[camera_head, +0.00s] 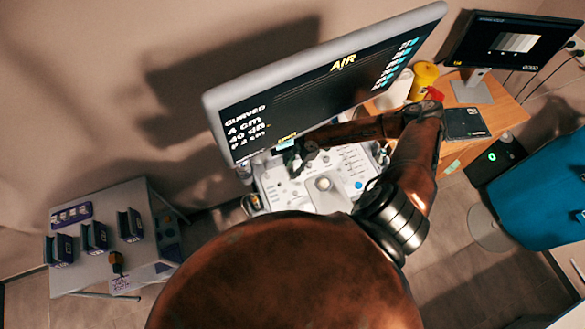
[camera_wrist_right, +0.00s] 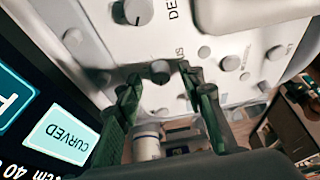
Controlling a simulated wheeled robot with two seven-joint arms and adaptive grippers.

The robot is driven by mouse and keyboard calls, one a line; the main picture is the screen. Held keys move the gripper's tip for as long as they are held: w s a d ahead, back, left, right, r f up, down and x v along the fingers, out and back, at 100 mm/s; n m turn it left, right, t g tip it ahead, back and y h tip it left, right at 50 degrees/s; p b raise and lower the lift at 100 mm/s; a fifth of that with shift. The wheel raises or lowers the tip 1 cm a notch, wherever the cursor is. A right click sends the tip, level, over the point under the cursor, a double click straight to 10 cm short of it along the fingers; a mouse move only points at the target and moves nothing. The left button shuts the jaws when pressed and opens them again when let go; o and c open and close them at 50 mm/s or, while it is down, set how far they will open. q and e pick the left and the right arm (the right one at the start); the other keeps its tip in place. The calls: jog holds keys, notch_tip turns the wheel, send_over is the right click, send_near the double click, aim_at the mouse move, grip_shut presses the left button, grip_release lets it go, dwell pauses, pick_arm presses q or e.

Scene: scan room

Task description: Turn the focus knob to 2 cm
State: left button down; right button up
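The ultrasound console panel (camera_head: 325,185) stands in front of its large monitor (camera_head: 330,85). My right gripper (camera_head: 297,157) is over the panel's upper left, by the monitor's lower edge. In the right wrist view, a small dark knob (camera_wrist_right: 160,72) sits between the tips of my right gripper (camera_wrist_right: 160,76). A partly hidden label ending in "US" is beside it. The fingers are apart, with a gap on each side of the knob. The monitor shows "CURVED", "4 cm", "40 dB" and a lower line that seems to read "F 2 cm". My left gripper is not in view.
A larger knob (camera_wrist_right: 138,10) by a label starting "DE" and several smaller controls are close by. The monitor overhangs the panel's back. A desk (camera_head: 510,112) with a second monitor (camera_head: 510,42) is at right; a side table (camera_head: 95,270) is at left.

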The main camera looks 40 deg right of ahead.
jog(key=shift+d+r, duration=0.2)
jog(key=shift+r, duration=0.25)
jog(key=v, duration=0.2)
jog(key=d+v, duration=0.1)
jog(key=v, duration=0.1)
jog(key=shift+s, duration=0.2)
jog(key=s+d, duration=0.1)
jog(key=d, duration=0.2)
jog(key=s+d, duration=0.1)
jog(key=d, duration=0.3)
jog(key=s+d, duration=0.1)
jog(key=d, duration=0.2)
jog(key=shift+d, duration=0.25)
jog(key=shift+a, duration=0.15)
